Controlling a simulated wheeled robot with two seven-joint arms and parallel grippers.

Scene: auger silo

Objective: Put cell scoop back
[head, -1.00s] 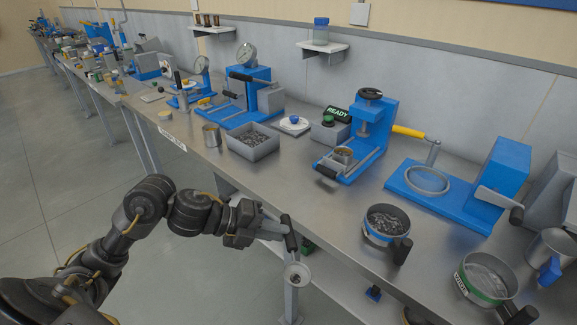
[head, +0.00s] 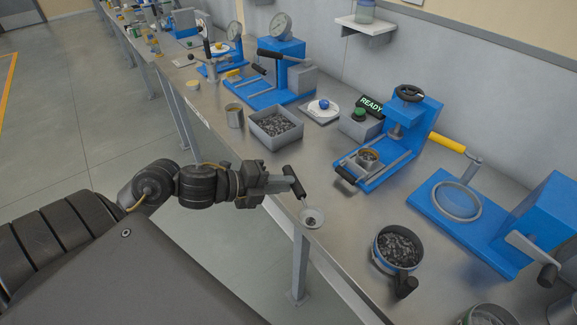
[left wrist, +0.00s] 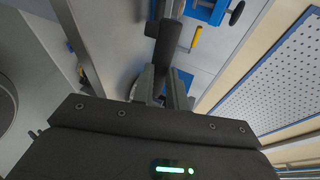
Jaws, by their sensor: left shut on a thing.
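My left gripper (head: 284,185) is shut on the black handle of the cell scoop (head: 312,218). The scoop's pale round bowl hangs to the lower right of the jaws, at the bench's front edge in the head view. A little dark matter shows in the bowl. I cannot tell how high it is above the bench. In the left wrist view the dark handle (left wrist: 168,42) stands between the fingers (left wrist: 165,82); the bowl is hidden there. My right gripper is not in view.
The steel bench (head: 240,165) holds a grey bin of dark pieces (head: 267,138), a metal cup (head: 234,116), a blue press (head: 385,150) with a READY sign, and a blue-banded pan of dark pieces (head: 385,262). Bare bench lies between bin and pan.

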